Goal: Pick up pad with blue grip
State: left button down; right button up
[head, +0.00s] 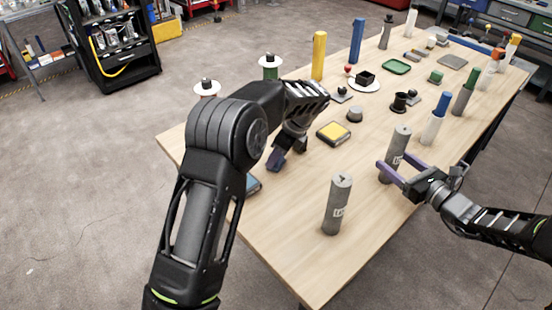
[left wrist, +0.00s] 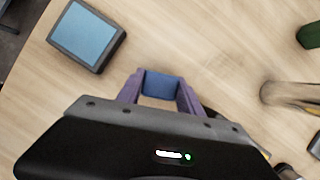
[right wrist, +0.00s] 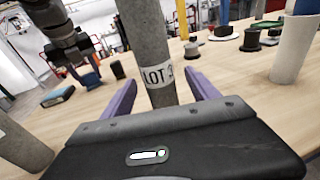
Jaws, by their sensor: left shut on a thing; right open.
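A pad with a light blue top and dark case (left wrist: 87,35) lies on the table; in the head view (head: 254,186) my left arm hides most of it. It also shows in the right wrist view (right wrist: 58,96). My left gripper (head: 278,160) is shut on a blue block (left wrist: 161,84), which sits between its purple fingers, apart from the pad. Whether a pad is attached under this block is hidden. My right gripper (head: 396,163) is open, its fingers either side of a grey cylinder labelled LOT (right wrist: 150,40); I cannot tell whether they touch it.
A second grey cylinder (head: 336,205) stands near the table's front edge. A yellow-topped pad (head: 334,132) lies right of my left gripper. Tall yellow (head: 319,55) and blue (head: 357,42) cylinders stand along the far left edge. The wooden table (head: 285,215) is bare at front left.

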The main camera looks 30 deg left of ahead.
pick_arm(q)
notch_tip(320, 180, up, 10)
jog(key=shift+f, duration=0.1)
dwell(0.4)
jog(key=shift+a, duration=0.1)
dwell(0.5)
jog(key=shift+s+a+r, duration=0.1)
jog(key=shift+a+r, duration=0.1)
jog(key=shift+r, duration=0.1)
jog(key=m+t, duration=0.1)
jog(key=m, duration=0.1)
jog(key=m+t, duration=0.1)
jog(key=m, duration=0.2)
jog(key=m+t+h, duration=0.1)
jog(key=m, duration=0.1)
jog(key=shift+s+d+m, duration=0.1)
jog(key=shift+s+m, duration=0.2)
jog(key=shift+s, duration=0.05)
jog(key=shift+w+d+f+m, duration=0.1)
jog(key=shift+w+d+m, duration=0.2)
jog(key=shift+m, duration=0.4)
jog(key=shift+w+a+h, duration=0.1)
jog(key=shift+h, duration=0.2)
